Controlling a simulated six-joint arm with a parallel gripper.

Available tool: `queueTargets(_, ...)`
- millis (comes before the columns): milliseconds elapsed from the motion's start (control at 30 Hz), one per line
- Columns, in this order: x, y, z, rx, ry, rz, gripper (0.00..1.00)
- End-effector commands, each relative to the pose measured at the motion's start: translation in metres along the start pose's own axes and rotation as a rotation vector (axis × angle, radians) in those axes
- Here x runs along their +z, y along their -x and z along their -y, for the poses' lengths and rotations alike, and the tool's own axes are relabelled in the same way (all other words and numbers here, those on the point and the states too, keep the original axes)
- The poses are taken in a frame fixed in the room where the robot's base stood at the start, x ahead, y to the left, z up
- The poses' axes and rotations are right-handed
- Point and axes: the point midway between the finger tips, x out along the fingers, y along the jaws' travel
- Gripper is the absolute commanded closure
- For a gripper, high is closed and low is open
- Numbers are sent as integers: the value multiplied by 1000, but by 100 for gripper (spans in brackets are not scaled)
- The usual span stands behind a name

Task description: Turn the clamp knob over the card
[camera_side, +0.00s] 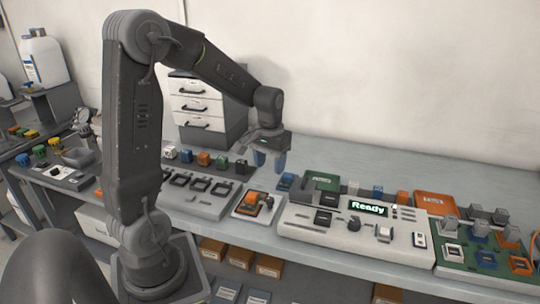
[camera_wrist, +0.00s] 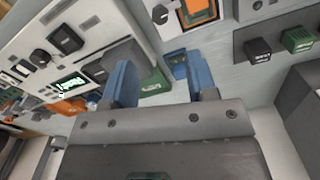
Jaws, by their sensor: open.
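My gripper (camera_side: 269,164) has blue fingertips and hangs in the air above the bench, behind the small plate station. Its two fingers are apart with nothing between them; the wrist view shows the same open gripper (camera_wrist: 161,84). The station holds an orange card-like piece (camera_side: 251,199), also at the top of the wrist view (camera_wrist: 201,10). A small grey knob (camera_wrist: 160,15), apparently the clamp knob, stands beside the orange piece in the wrist view. The gripper is apart from both. Which way the knob is turned cannot be told.
A white console (camera_side: 310,229) with a lit "Ready" display (camera_side: 368,208) stands right of the station. A blue block (camera_side: 286,181) and a green block (camera_side: 321,181) are behind it. A drawer cabinet (camera_side: 196,105) stands behind.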

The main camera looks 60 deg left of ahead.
Motion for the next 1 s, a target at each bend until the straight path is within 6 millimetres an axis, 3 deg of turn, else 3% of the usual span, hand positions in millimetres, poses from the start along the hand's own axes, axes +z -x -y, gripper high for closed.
queueTargets(200, 0, 22, 0, 0, 0, 0, 48)
queueTargets(667, 6, 30, -6, 1, -19, -17, 48)
queueTargets(833, 41, 60, -37, 10, -125, -115, 48)
queueTargets(1000, 102, 88, -69, 40, -282, -255, 48)
